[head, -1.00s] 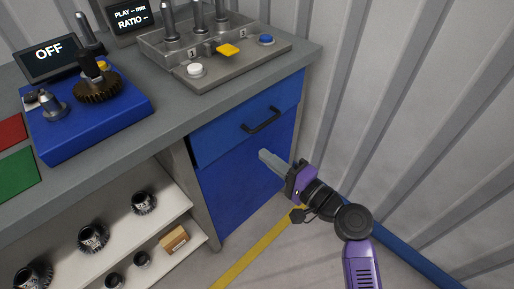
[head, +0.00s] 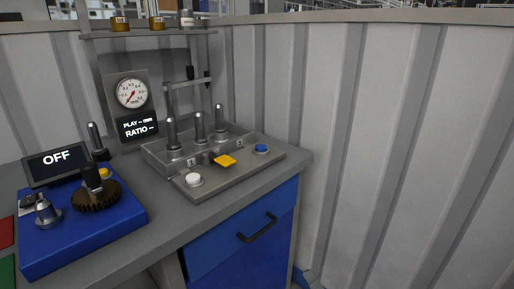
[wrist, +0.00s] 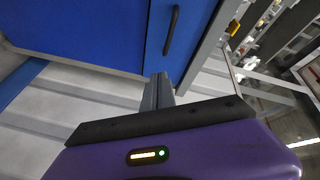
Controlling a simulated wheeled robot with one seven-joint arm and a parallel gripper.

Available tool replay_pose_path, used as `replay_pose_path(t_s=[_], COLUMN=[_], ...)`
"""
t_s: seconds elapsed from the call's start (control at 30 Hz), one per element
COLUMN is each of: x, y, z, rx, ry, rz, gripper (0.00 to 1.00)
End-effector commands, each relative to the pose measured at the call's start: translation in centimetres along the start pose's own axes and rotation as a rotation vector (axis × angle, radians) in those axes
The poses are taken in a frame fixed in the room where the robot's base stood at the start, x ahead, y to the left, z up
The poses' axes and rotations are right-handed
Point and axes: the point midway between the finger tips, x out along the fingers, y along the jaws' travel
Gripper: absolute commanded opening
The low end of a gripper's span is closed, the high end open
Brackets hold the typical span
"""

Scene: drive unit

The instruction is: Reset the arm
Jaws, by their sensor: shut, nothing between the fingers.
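My gripper (wrist: 158,92) shows only in the wrist view, with its grey fingers together and empty beyond the purple wrist housing. The fingertips point toward the blue cabinet front (wrist: 85,35) and a black handle (wrist: 171,30); I cannot tell the gap between them. In the head view my arm is out of the picture. There the blue drawer (head: 240,245) with its black handle (head: 257,228) appears shut under the grey worktop.
The grey worktop (head: 180,222) carries a blue unit (head: 75,240) with a dark gear, an OFF screen (head: 56,160), and a grey fixture with pegs (head: 230,170) and buttons. A pressure gauge (head: 132,93) stands behind. A corrugated wall (head: 400,150) closes the right side.

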Motion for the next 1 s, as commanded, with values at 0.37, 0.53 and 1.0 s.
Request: replay_pose_path(t_s=[0.37,0.53,1.0], x=[-15.0,-21.8,-34.5], y=[2.8,1.4,-3.1], z=[-0.1,0.5,3.7], rx=[-0.485,-0.701,-1.051], ry=[0.234,0.262,0.114], rz=[0.226,0.292,0.379], gripper=[0.00,0.00,0.00])
